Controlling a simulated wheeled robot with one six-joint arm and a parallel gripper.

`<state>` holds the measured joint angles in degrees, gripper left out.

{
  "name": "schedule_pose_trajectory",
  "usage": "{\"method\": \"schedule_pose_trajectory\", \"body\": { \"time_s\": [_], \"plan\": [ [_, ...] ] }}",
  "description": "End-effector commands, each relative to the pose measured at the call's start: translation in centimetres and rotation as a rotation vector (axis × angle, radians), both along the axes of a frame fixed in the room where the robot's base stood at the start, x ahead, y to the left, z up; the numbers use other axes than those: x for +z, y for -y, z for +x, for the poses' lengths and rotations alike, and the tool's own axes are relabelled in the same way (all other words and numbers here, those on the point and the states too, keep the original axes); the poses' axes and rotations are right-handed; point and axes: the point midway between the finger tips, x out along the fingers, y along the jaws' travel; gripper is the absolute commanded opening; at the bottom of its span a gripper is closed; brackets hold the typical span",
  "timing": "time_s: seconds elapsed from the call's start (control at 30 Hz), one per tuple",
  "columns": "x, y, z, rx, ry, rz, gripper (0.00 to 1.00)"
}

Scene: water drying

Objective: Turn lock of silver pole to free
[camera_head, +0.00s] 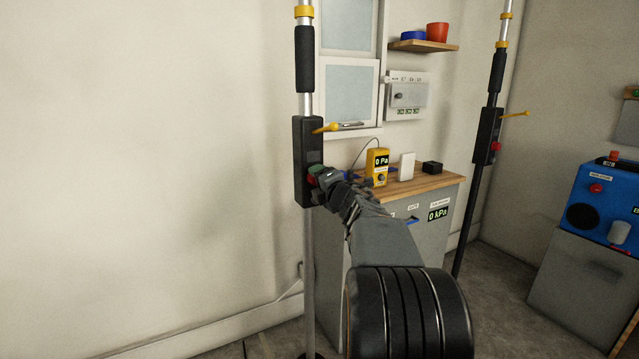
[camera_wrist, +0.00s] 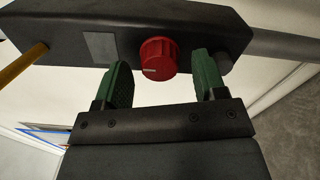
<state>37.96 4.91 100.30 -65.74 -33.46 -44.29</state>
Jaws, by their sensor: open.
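The silver pole (camera_head: 309,250) stands upright left of centre and carries a black box (camera_head: 304,150). A yellow lever (camera_head: 326,128) sticks out to the right from the box's upper part. A red round knob with a pale mark, apparently the lock, sits low on the box; in the wrist view the knob (camera_wrist: 157,58) faces me. My gripper (camera_head: 318,178) is at the box's lower part. In the wrist view its green fingers (camera_wrist: 164,72) are open, one on each side of the knob, with gaps visible. In the head view the gripper hides much of the knob.
A second, dark pole (camera_head: 467,210) with its own red knob (camera_head: 496,147) stands to the right. Behind my arm is a grey cabinet with a wooden top (camera_head: 425,182), holding a yellow meter (camera_head: 377,165). A blue machine (camera_head: 602,210) is far right. The wall left is bare.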

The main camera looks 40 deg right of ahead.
Motion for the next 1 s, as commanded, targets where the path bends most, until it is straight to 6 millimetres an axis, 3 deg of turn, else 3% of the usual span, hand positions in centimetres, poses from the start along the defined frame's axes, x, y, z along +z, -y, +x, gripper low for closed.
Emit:
{"method": "schedule_pose_trajectory", "body": {
  "time_s": [0.27,0.7,1.0],
  "plan": [
    [0.2,-0.1,-1.0,-0.001,0.001,0.0,0.65],
    [0.3,-1.2,-9.4,-0.004,0.002,-0.001,0.65],
    [0.1,-1.7,-13.0,-0.002,0.001,0.0,0.65]
  ]
}}
